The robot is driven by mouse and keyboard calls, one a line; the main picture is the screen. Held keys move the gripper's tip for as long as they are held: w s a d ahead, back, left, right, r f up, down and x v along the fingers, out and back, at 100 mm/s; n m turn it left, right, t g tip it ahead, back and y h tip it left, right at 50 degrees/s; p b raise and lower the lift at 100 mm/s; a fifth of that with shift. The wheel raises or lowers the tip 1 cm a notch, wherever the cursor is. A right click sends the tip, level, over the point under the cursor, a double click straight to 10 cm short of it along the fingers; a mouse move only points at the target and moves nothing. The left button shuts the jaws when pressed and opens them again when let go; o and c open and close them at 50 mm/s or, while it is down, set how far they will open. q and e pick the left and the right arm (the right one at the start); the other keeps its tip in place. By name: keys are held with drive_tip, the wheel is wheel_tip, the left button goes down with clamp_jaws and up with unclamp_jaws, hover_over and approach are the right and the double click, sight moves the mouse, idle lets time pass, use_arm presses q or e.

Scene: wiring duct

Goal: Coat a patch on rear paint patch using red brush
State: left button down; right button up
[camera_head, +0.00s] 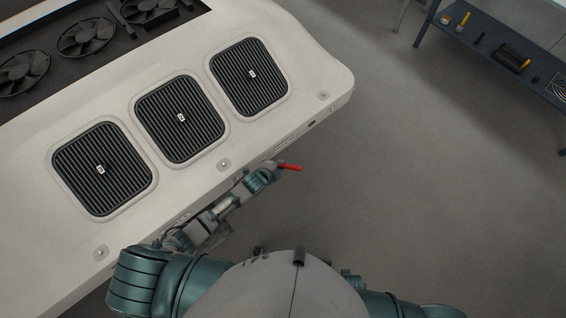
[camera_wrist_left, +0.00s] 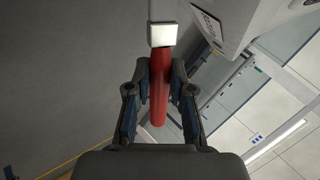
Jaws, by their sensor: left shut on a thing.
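The red brush (camera_head: 290,167) shows in the head view as a short red handle just off the edge of the large white housing (camera_head: 300,110). My left gripper (camera_head: 272,169) is shut on it, close beside the housing's side. In the left wrist view the red handle (camera_wrist_left: 159,95) stands between the two fingers of my left gripper (camera_wrist_left: 160,80), with a white block-shaped head (camera_wrist_left: 163,34) at its upper end. I cannot make out the rear paint patch in either view. My right gripper is out of view.
The housing carries several dark square grilles (camera_head: 180,118) on top and fans (camera_head: 86,37) in a recess at the upper left. A dark workbench (camera_head: 490,45) with small tools stands at the upper right. The grey floor (camera_head: 440,180) between is clear.

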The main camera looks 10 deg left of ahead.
use_arm(q)
drive_tip(key=shift+s+a, duration=0.4)
drive_tip(key=shift+s, duration=0.05)
drive_tip(key=s+d+p, duration=0.2)
drive_tip(key=s+d, duration=0.1)
drive_tip(key=d, duration=0.1)
drive_tip(key=shift+s+d+p, duration=0.3)
drive_tip(key=shift+s+d, duration=0.05)
drive_tip(key=shift+d, duration=0.05)
drive_tip(key=shift+s+d+p, duration=0.35)
drive_tip(key=shift+s+d, duration=0.6)
drive_tip(key=shift+d, duration=0.25)
